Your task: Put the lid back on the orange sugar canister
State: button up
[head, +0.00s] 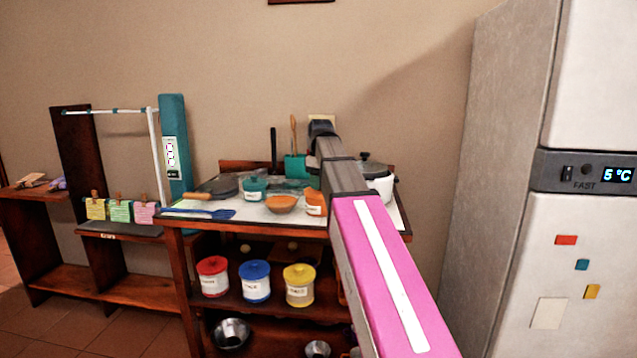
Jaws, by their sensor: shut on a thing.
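The orange canister (314,203) with a white label stands on the table top, just left of my arm. My arm covers its right side, and its label is too small to read. I cannot tell from here whether its top is open. I see no separate orange lid. My arm reaches forward over the table, and its far dark joint (322,128) shows against the wall. My gripper and anything in it are hidden behind the arm.
An orange bowl (282,204) and a teal canister (254,187) stand left of the orange canister. A white pot (380,185) is right of my arm. Red (212,277), blue (255,283) and yellow (299,287) canisters stand on the shelf below. A fridge (560,200) stands at right.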

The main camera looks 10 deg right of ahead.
jog(key=shift+f, duration=0.1)
dwell(0.7)
jog(key=o, duration=1.5)
jog(key=shift+r, duration=3.55)
grip_shut()
